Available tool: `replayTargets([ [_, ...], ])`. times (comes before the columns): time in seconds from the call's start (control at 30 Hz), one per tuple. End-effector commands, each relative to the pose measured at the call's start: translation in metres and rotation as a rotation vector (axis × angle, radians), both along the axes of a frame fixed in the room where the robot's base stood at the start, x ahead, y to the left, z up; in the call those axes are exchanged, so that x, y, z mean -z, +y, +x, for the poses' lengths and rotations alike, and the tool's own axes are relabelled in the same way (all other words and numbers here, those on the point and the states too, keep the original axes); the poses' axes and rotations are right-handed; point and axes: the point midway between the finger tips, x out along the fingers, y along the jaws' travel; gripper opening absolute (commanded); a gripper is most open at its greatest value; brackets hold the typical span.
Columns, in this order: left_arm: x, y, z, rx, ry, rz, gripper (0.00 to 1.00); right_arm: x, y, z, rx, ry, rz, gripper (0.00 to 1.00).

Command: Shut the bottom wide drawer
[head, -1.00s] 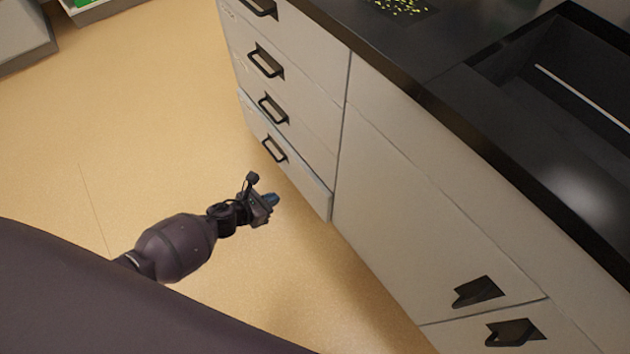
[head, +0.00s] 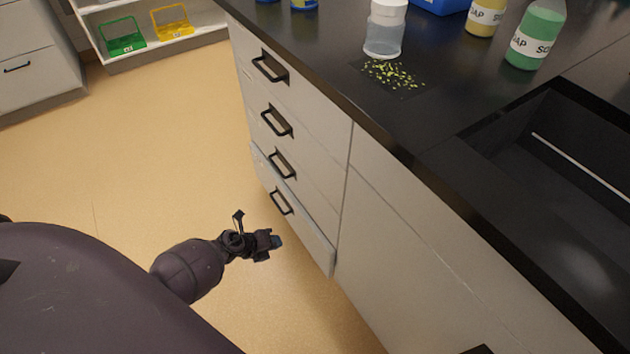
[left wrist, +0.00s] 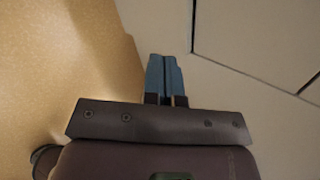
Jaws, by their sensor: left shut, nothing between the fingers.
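The bottom wide drawer (head: 312,238) is the lowest front in the light grey stack in the head view. It stands slightly out from the fronts above it, and its black handle (head: 281,202) is in plain view. My left gripper (head: 275,241) is low in front of this drawer, just below the handle in the picture. I cannot tell whether it touches the front. In the left wrist view, its blue fingers (left wrist: 166,76) are together and hold nothing. A pale cabinet surface lies beyond and right of them. My right gripper is not in view.
The black worktop (head: 340,70) overhangs the cabinet. It bears a clear jar (head: 385,35), yellow-green bits (head: 393,74), a green soap bottle (head: 538,38) and a sink (head: 560,160). Open tan floor (head: 150,130) lies left. A shelf (head: 160,45) with two bins stands at the back.

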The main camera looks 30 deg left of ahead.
Motion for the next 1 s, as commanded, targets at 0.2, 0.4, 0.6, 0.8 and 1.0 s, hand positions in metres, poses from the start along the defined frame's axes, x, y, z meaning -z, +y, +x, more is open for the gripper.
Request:
replayTargets([
  [0.2,0.002,-0.002,-0.003,-0.149,0.087,-0.169,0.0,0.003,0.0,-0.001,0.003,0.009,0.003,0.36],
  [0.4,0.005,-0.003,-0.002,-0.206,0.113,-0.229,0.0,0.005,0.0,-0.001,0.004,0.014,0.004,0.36],
  [0.6,0.023,-0.009,0.008,-0.208,0.12,-0.23,0.0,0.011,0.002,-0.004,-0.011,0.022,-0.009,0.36],
  [0.8,0.048,-0.018,0.027,-0.208,0.124,-0.23,0.0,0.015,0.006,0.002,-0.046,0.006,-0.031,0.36],
  [1.0,0.069,-0.027,0.049,-0.207,0.123,-0.23,0.0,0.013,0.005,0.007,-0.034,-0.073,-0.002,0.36],
])
